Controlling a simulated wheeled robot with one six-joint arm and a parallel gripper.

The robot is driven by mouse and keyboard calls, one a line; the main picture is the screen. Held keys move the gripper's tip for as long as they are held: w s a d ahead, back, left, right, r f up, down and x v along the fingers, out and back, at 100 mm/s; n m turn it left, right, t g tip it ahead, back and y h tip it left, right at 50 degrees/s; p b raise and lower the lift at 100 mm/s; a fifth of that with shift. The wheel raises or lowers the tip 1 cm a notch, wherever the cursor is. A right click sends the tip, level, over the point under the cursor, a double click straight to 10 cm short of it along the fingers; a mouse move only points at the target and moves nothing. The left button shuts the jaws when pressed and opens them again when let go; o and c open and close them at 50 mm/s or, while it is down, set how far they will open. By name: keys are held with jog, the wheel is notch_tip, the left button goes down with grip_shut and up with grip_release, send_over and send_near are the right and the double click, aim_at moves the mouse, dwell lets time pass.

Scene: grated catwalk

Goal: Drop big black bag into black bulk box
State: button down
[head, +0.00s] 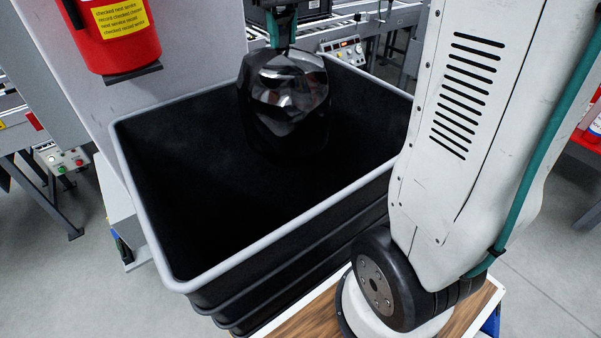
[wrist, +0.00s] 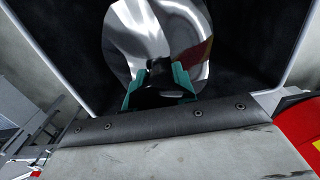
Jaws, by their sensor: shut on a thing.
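The big black bag (head: 285,95) is glossy and crumpled. It hangs from my gripper (head: 281,28) over the far part of the black bulk box (head: 260,245). The box is deep and open, with a grey rim and ribbed sides. The lower part of the bag blends into the dark inside, so I cannot tell how deep it hangs. In the wrist view, the teal fingers of my gripper (wrist: 160,85) are shut on the top of the bag (wrist: 150,35), which reflects light. The box's dark interior (wrist: 75,60) lies around it.
A red fire extinguisher (head: 117,32) hangs on a pale panel (head: 205,45) at the box's left. Conveyors with a control box (head: 343,47) stand behind. Another control panel (head: 62,157) is at the left. Grey floor (head: 560,240) is open at the right.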

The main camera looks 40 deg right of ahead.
jog(key=c, duration=1)
grip_release()
jog(key=shift+c, duration=0.2)
notch_tip(320, 180, up, 8)
jog(key=shift+f, duration=0.1)
